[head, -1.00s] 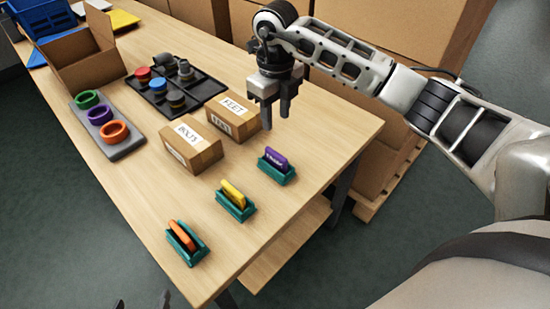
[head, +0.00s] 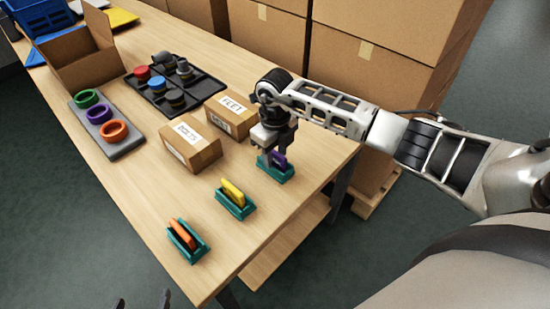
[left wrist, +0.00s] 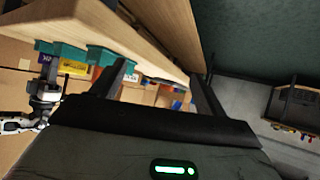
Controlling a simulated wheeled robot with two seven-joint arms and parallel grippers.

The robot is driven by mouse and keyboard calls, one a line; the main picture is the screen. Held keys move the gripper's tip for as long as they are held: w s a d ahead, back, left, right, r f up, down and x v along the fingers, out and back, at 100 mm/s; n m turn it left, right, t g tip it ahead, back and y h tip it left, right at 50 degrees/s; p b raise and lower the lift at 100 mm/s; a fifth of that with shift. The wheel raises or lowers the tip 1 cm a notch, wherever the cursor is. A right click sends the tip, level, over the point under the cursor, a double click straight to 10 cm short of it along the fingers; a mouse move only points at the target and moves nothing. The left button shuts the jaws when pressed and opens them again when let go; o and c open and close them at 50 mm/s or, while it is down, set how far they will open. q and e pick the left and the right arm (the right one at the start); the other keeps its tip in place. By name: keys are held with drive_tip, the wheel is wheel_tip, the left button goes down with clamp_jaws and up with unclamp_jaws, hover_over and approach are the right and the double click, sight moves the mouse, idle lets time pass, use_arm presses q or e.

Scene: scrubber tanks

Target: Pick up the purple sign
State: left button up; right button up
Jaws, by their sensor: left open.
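The purple sign (head: 279,160) stands upright in a teal holder (head: 277,174) near the table's right edge. My right gripper (head: 274,158) is down over it, its fingers still spread around the sign's upper part. The fingers hide part of the sign, and contact cannot be made out. My left gripper (head: 143,303) shows only as fingertips at the bottom edge of the head view, away from the signs. In the left wrist view its fingers (left wrist: 160,80) are wide apart with nothing held. The purple sign also shows small there (left wrist: 45,58).
A yellow sign (head: 233,193) and an orange sign (head: 183,235) stand in similar holders. Two labelled boxes (head: 190,145) (head: 231,116), a grey ring tray (head: 110,142) and a black tray (head: 205,88) lie behind. Stacked cartons (head: 380,75) rise beyond the table.

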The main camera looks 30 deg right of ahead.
clamp_jaws()
drive_tip(key=shift+r, duration=0.15)
